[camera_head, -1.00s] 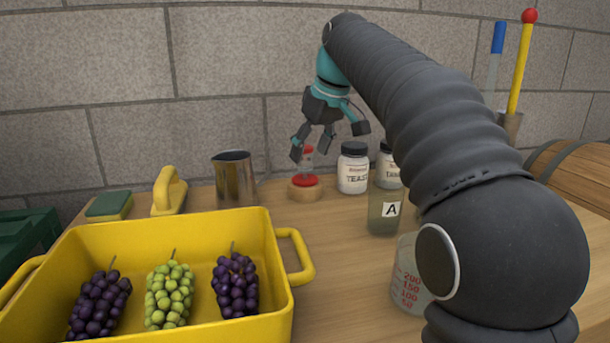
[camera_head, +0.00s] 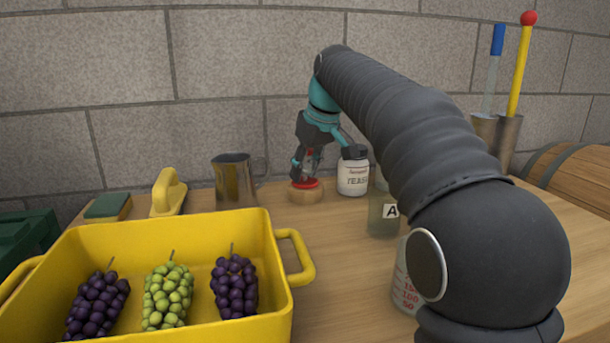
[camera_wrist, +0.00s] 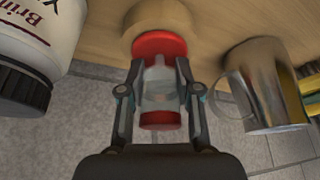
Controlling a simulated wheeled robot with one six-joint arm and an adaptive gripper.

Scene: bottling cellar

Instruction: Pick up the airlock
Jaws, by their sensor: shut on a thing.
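The airlock (camera_wrist: 160,85) is a clear piece with a red cap; it stands on a round wooden holder with a red top. In the wrist view my gripper (camera_wrist: 158,78) has a finger on each side of the clear body and is shut on it. The red disc (camera_wrist: 158,44) and the wooden holder (camera_wrist: 155,17) show just beyond the fingertips. In the head view my gripper (camera_head: 307,172) is down at the wooden holder (camera_head: 306,195), and its fingers partly hide the airlock. I see no gap between airlock and holder.
A yellow crate (camera_head: 180,226) holds grapes at front left.

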